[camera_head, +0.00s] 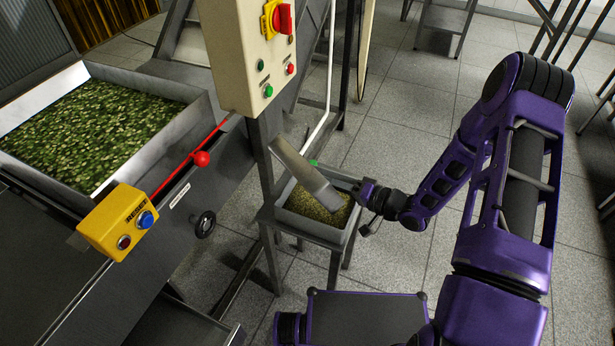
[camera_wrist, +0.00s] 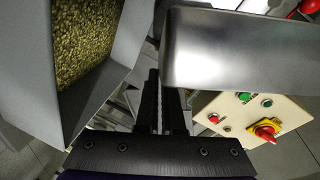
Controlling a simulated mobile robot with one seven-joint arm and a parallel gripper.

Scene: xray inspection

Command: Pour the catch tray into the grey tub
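A grey tub (camera_head: 309,228) stands on a small stand in the head view, with yellow-green granules inside. It also shows at the left of the wrist view (camera_wrist: 28,75). A bare-metal, tray-like piece (camera_head: 303,173) slants down over the tub, its low end above the granules. It fills the upper right of the wrist view (camera_wrist: 240,55). I cannot tell whether this is the catch tray or a fixed chute. My gripper (camera_head: 367,190) is beside the tub's right rim. Its fingers (camera_wrist: 165,85) look close together beside the metal piece; any contact or grip is unclear.
A control box (camera_head: 250,55) on a post stands behind the tub, with a red knob (camera_head: 283,18). At left is a metal bin (camera_head: 150,88) of green pieces, with a red-knobbed lever (camera_head: 201,159) and yellow reset box (camera_head: 118,222).

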